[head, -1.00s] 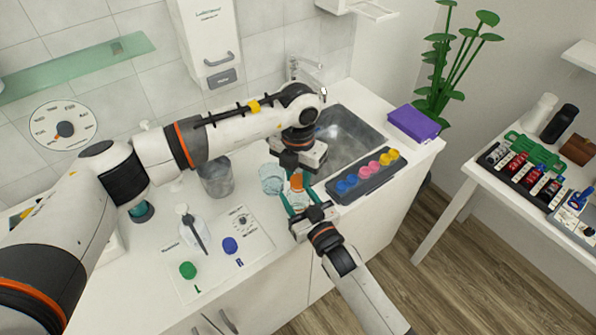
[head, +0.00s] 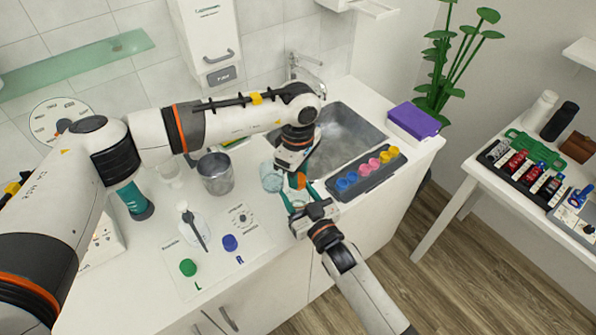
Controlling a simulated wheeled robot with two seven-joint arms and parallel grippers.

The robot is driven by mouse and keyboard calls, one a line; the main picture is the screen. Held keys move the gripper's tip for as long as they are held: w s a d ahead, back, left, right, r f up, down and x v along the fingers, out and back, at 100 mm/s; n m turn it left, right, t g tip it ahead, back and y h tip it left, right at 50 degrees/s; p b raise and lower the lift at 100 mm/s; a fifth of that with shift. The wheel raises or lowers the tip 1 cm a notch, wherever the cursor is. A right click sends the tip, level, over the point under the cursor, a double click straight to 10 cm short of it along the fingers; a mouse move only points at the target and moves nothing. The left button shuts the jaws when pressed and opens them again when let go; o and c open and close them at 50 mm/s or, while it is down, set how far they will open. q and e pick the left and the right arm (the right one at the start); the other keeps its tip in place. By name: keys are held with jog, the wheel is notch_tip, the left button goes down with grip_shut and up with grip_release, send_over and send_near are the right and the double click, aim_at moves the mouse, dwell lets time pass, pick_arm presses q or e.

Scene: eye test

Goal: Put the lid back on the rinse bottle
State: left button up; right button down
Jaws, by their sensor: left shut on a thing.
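A small orange lid (head: 297,181) shows just below my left gripper (head: 294,172), which is shut on it. My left fingertips are mostly hidden by the gripper body. My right gripper (head: 298,193) has its teal fingers apart, pointing away from me, just below and in front of the lid. Something pale, probably the rinse bottle (head: 298,198), shows between these fingers and is mostly hidden. I cannot tell whether the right fingers press on it, or whether the lid touches it.
A clear glass (head: 271,178) stands close left of the grippers. A grey cup (head: 215,175) is farther left. A dark tray of coloured cups (head: 366,178) lies right, beside the sink (head: 345,135). A mat (head: 215,265) with green and blue discs lies at the front left.

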pick_arm(q)
jog(key=m, duration=2.1)
jog(key=o, duration=0.9)
jog(key=shift+r, duration=2.25)
